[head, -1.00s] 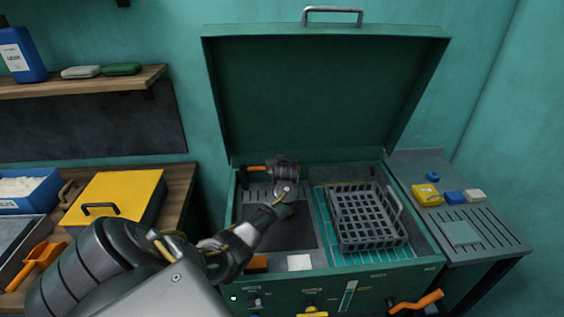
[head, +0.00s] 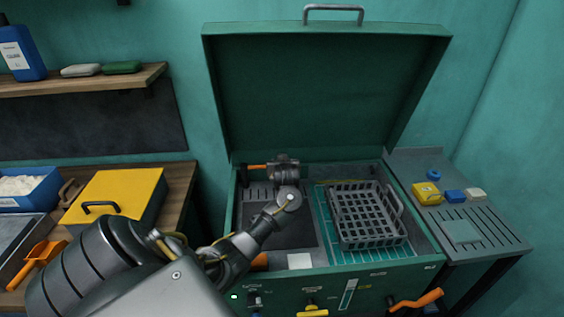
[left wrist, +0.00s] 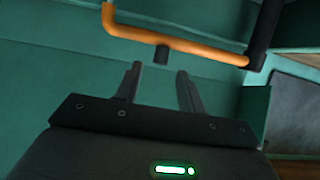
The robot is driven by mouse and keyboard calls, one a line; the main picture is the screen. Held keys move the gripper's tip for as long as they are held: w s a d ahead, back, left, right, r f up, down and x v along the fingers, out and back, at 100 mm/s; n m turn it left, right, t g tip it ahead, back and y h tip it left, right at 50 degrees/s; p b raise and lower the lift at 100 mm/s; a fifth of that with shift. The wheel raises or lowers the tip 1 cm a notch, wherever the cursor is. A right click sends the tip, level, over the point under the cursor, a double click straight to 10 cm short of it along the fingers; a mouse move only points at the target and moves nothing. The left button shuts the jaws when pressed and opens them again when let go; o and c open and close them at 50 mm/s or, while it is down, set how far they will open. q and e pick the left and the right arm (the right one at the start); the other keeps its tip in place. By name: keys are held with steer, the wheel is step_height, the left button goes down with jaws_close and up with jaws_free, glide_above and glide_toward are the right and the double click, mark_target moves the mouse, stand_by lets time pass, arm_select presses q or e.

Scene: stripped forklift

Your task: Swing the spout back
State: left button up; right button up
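The spout appears as a bent orange bar (left wrist: 185,42) with dark end pieces, across the top of the left wrist view. In the head view a short orange length of it (head: 257,167) shows at the back left of the open green washing tank, left of my gripper's body. My left gripper (left wrist: 160,72) is open and empty. Its two dark fingers are apart and point towards the bar, with a small dark stub of the bar above the gap. No contact is clear. In the head view the gripper's body hides its fingers and part of the spout. My right gripper is not in view.
The tank's lid (head: 315,95) stands open behind. A grey basket (head: 368,240) sits in the tank's right side. A side shelf (head: 480,232) holds small yellow, blue and white items. A yellow box (head: 118,190) stands on the left bench.

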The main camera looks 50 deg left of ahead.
arm_select(q)
steer(key=v, duration=0.6)
steer(key=shift+p, duration=0.35)
